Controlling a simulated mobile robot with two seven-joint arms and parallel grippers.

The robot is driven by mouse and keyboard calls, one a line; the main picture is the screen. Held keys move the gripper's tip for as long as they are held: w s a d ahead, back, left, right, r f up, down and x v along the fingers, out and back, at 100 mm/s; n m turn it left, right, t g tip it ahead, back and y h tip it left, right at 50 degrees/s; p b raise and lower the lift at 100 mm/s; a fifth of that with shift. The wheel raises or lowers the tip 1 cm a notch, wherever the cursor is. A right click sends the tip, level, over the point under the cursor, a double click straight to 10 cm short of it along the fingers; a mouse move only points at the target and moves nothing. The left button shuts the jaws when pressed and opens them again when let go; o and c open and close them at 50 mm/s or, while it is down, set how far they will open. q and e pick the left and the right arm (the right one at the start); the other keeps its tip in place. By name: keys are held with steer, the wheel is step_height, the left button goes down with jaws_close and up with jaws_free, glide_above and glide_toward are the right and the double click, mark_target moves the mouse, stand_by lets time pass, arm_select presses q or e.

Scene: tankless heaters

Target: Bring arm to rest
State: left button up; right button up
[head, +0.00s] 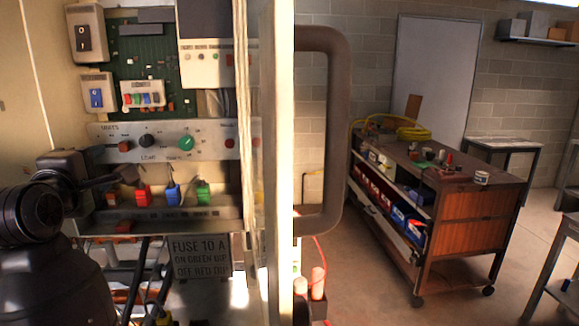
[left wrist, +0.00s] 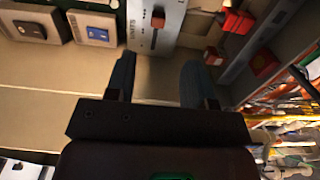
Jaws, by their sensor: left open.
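My left arm comes in from the left in the head view, and its gripper (head: 100,180) is in front of the lower left of the heater's control panel (head: 160,142). In the left wrist view my left gripper (left wrist: 157,75) has its two fingers apart with nothing between them. The fingers point toward the panel's edge and the cream cabinet wall. A red connector (left wrist: 238,20) is right of the fingers in that view, apart from them. My right gripper is not in view.
The cabinet's edge (head: 283,160) stands right of the panel. A thick brown pipe (head: 337,130) bends beside it. A workbench on wheels (head: 470,215) stands farther right with open floor around it. Hoses and cables hang below the panel.

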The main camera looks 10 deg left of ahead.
arm_select(q)
steer(key=s+d+f+m+g+h, duration=0.15)
steer(key=f+m, duration=0.25)
steer(key=f, duration=0.4)
steer(key=s+d+f+m+g, duration=0.2)
steer(key=d+f+m+g, duration=0.15)
steer(key=f, duration=0.55)
steer(key=s+d+f+m+g+h, duration=0.1)
steer(key=s+d+f+m+g, duration=0.1)
steer(key=f+m, duration=0.45)
steer(key=s+d+f+m+g+h, duration=0.1)
steer(key=s+d+f+m+g, duration=0.25)
steer(key=s+f, duration=0.55)
steer(key=s+d+f+m+g+h, duration=0.1)
steer(key=s+d+f+m+g, duration=0.25)
steer(key=s+f, duration=0.6)
steer(key=w+f+m+t+b, duration=0.1)
steer(key=w+f+t, duration=0.6)
steer(key=f, duration=0.4)
steer(key=shift+w+d+f+t, duration=0.35)
steer(key=shift+f+t, duration=0.05)
steer(key=shift+t, duration=0.3)
steer(key=shift+h, duration=0.25)
